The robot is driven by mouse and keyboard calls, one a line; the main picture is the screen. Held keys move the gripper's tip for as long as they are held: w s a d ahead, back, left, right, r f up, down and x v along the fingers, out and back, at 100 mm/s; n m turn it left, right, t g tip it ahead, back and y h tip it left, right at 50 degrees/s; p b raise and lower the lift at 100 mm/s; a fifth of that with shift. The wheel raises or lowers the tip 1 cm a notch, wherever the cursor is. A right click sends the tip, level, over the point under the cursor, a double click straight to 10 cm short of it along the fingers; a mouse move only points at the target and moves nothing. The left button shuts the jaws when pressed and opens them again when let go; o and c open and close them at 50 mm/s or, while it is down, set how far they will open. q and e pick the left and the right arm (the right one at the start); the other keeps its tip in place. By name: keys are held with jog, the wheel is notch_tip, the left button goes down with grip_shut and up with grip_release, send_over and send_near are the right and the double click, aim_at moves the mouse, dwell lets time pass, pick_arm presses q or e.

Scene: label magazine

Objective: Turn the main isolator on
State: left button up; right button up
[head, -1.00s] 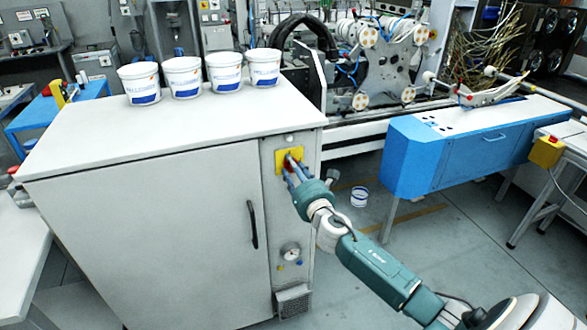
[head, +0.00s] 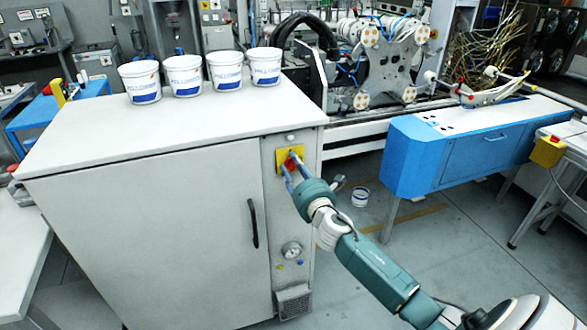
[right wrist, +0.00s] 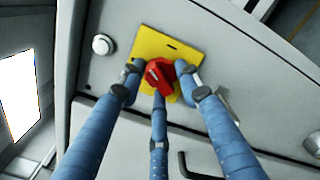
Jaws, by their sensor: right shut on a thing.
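The main isolator is a red rotary knob (right wrist: 159,75) on a yellow square plate (right wrist: 150,52), on the narrow front panel of a grey cabinet. In the head view the knob (head: 291,163) sits near the top of that panel. My right gripper (head: 290,168) reaches it from the lower right. In the right wrist view its blue fingers (right wrist: 160,82) stand around the knob, one on each side and one below, shut on it. The fingertips partly cover the knob's edges. I cannot read any on or off marking. My left gripper is not in view.
Several white tubs (head: 224,70) stand along the back of the cabinet top (head: 160,120). A black door handle (head: 253,223) and a gauge (head: 291,250) are near my right arm. A blue machine housing (head: 460,150) stands at the right, with open floor before it.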

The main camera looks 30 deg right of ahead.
jog(key=m, duration=0.3)
jog(key=shift+d+m, duration=0.15)
jog(key=shift+m, duration=0.25)
jog(key=m, duration=0.3)
jog(key=shift+m, duration=0.3)
jog(key=shift+o, duration=0.3)
jog(key=m, duration=0.5)
jog(key=shift+m, duration=0.3)
jog(key=shift+s+f+m, duration=0.1)
jog(key=shift+f+m, duration=0.15)
jog(key=shift+m, duration=0.05)
jog(key=o, duration=1)
jog(key=shift+o, duration=0.3)
jog(key=shift+d, duration=0.15)
jog(key=shift+r, duration=0.1)
